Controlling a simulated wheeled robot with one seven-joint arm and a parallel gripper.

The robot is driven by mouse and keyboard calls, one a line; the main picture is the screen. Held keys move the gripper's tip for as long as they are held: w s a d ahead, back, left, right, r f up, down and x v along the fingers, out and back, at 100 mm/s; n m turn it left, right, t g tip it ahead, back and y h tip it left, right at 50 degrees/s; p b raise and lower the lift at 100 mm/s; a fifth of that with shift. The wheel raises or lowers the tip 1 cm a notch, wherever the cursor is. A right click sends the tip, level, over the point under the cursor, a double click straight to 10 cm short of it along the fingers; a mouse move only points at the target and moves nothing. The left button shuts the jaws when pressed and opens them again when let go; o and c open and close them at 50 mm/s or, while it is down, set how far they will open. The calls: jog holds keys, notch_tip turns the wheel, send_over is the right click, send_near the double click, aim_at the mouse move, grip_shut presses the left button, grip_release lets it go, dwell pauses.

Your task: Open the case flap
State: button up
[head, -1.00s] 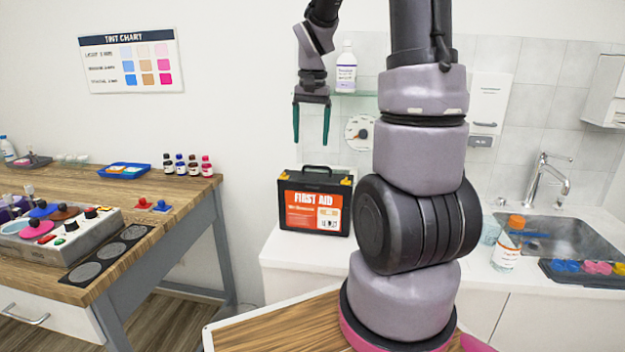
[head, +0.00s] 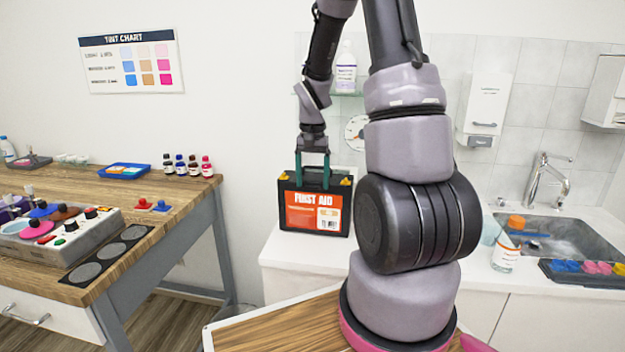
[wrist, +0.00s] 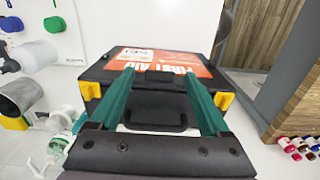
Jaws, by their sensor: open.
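The first aid case (head: 315,217) is black with an orange front label and yellow corner latches. It stands upright and closed on the white counter in the head view. Its black handle (wrist: 157,128) and a small black tab (wrist: 160,78) on its edge show in the wrist view, where the case (wrist: 100,73) fills the middle. My gripper (head: 312,186) points down at the top of the case, its green fingers apart. In the wrist view my gripper (wrist: 158,73) has one finger on each side of the handle and tab. I cannot tell whether the fingers touch the case.
A wooden table (head: 170,195) with a control box and small bottles (head: 188,165) stands left of the case. A sink (head: 560,238) and an orange-capped bottle (head: 506,250) are at the right. The counter (head: 290,252) is clear in front of the case.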

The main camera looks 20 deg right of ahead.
jog(key=shift+f, duration=0.1)
grip_shut()
dwell(1.4)
